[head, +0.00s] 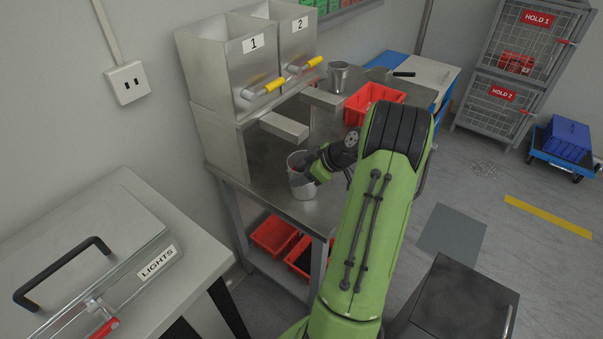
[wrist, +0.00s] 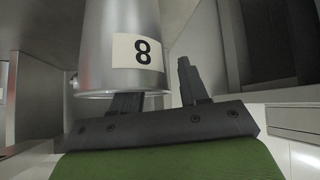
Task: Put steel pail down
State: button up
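The steel pail (head: 301,186) stands upright on the steel worktop (head: 262,165), near its front edge. In the wrist view the pail (wrist: 95,50) shows a white label with an 8. My gripper (head: 312,168) is at the pail's rim, on its right side. In the wrist view my gripper (wrist: 157,90) is open across the pail's wall. One finger runs behind the near rim, its tip hidden by the pail. The other finger is outside, with a visible gap between it and the wall.
Two steel hoppers (head: 228,85) with yellow handles stand behind the worktop's left part. Another steel pot (head: 339,78) and a red bin (head: 372,98) stand farther back. Red bins (head: 274,235) sit on the lower shelf. A grey bench (head: 155,215) marked LIGHTS is at left.

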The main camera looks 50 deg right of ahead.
jog(key=shift+r, duration=0.1)
jog(key=p+v, duration=0.2)
jog(key=v, duration=1)
jog(key=w+a+r+m+g+h, duration=0.1)
jog(key=w+a+r+g, duration=0.2)
jog(key=a, duration=0.8)
jog(key=w+a+r, duration=0.3)
jog(key=a+r, duration=0.2)
jog(key=a, duration=0.6)
jog(key=s+a+m+h, duration=0.1)
jog(key=s+a+m, duration=0.2)
jog(key=s+a, duration=0.9)
jog(key=s, duration=0.3)
jog(key=shift+r+m+h, duration=0.15)
jog(key=shift+m+h, duration=0.15)
notch_tip(320, 180, up, 2)
jog(key=shift+r+p, duration=0.15)
jog(key=shift+p, duration=1.1)
